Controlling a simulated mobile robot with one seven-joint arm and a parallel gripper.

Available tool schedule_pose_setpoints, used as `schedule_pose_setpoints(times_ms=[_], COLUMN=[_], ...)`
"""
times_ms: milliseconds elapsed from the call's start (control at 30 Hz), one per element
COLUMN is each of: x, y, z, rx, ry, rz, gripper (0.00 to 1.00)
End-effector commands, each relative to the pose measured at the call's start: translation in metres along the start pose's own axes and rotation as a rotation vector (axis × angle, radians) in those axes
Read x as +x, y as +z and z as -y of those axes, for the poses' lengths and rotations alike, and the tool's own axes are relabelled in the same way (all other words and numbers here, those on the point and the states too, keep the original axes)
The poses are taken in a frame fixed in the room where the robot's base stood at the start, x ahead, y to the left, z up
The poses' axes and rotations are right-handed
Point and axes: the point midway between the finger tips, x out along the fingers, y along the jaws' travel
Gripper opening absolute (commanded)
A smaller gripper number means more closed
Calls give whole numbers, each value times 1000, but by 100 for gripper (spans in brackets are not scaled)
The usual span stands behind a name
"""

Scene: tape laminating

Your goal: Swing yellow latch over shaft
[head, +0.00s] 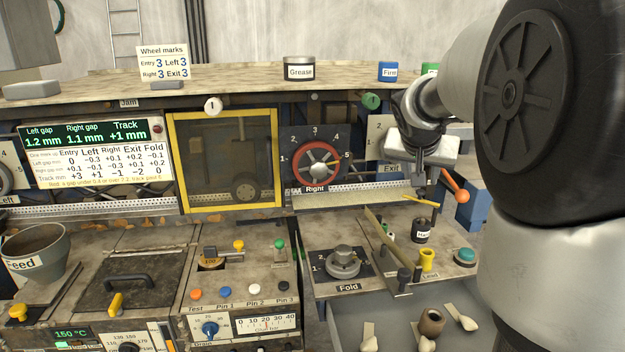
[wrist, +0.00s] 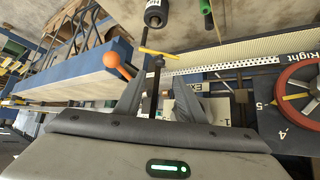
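A thin yellow bar, which looks like the yellow latch (head: 418,201), is at the right end of the cream strip, below the Exit label. In the wrist view the latch (wrist: 160,53) lies crosswise just beyond my fingertips. A narrow dark upright part, perhaps the shaft (wrist: 151,75), runs between the fingers toward the latch; I cannot tell if the latch sits over it. My gripper (wrist: 160,78) is open, its two dark fingers apart with nothing clearly held. In the head view my arm comes in from the right, and its fingers are hard to make out.
A lever with an orange ball (head: 455,185) is close to the right of my gripper; the ball (wrist: 118,65) also shows left of the fingers. The red Right wheel (head: 318,164) is to the left. A dark pot (head: 422,231) and a yellow knob (head: 428,259) stand below.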

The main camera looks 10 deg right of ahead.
Motion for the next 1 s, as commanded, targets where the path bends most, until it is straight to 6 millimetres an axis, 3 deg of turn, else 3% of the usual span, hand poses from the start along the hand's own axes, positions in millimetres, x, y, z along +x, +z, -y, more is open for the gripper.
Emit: schedule_pose_setpoints(times_ms=[200, 400, 600, 867, 1000], x=[48, 78, 89, 90, 90], y=[1, 0, 0, 0, 0], z=[0, 0, 0, 0, 0], rx=[-2, -1, -1, -1, -1], ry=[1, 0, 0, 0, 0], rz=[3, 2, 1, 0, 0], gripper=[36, 36, 36, 36, 12])
